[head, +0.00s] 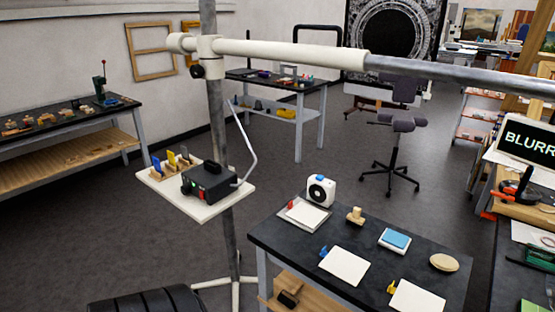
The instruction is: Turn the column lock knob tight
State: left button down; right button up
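The column lock knob appears to be the small black knob (197,71) on the white collar (208,57) where the boom meets the grey upright column (217,110). I cannot tell from here how tight it is. The white and grey boom (290,52) runs from the collar to the right, across the upper part of the head view. Neither my left nor my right gripper is in view, and nothing touches the knob.
A white shelf (214,206) on the column carries a black box (208,184) with a curved white tube. A dark table (395,268) with pads stands at the front right. A black ribbed shape (147,301) fills the bottom left. Open floor (90,230) lies left of the column.

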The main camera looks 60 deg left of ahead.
aim_at(197, 71)
jog(key=u, duration=2.2)
